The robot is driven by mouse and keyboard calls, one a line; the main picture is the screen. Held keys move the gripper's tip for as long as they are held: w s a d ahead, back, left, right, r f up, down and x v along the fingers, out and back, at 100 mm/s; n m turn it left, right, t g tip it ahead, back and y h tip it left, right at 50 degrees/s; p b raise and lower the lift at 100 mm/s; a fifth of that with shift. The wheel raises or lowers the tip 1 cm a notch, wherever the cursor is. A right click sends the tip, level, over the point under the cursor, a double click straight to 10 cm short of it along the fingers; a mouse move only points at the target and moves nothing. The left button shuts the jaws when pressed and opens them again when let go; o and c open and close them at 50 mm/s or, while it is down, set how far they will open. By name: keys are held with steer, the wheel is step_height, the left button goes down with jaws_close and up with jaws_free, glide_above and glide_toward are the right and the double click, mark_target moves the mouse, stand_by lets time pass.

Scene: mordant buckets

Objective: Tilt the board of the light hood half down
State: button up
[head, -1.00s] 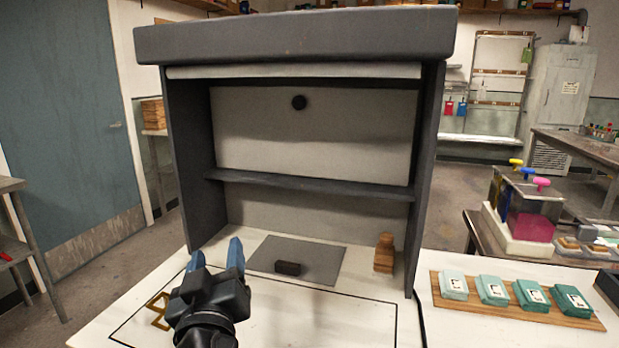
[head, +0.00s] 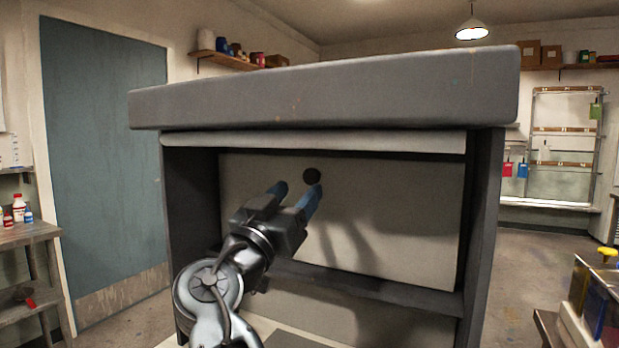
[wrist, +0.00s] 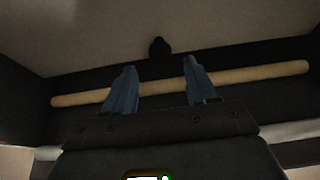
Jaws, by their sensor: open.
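The light hood (head: 320,92) is a dark grey open-fronted box with a thick top. Its board (head: 400,210) is a pale grey panel inside, above a dark crossbar, and looks close to upright. A round black knob (head: 311,176) sits high on the board. My gripper (head: 296,189) is open and empty in front of the board, with its blue fingers pointing up toward the knob. In the wrist view the gripper (wrist: 160,70) shows a gap between its fingers, and a dark knob (wrist: 159,47) lies beyond that gap. I cannot tell the exact distance to the knob.
A pale tan rod (wrist: 240,77) crosses behind the fingers in the wrist view. The hood's dark side walls (head: 484,215) and the crossbar (head: 370,287) bound the space around my arm. Shadows of my arm fall on the board.

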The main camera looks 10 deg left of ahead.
mark_target(310, 177)
steer(key=shift+p+x, duration=0.55)
steer(key=shift+x, duration=1.8)
jaws_close()
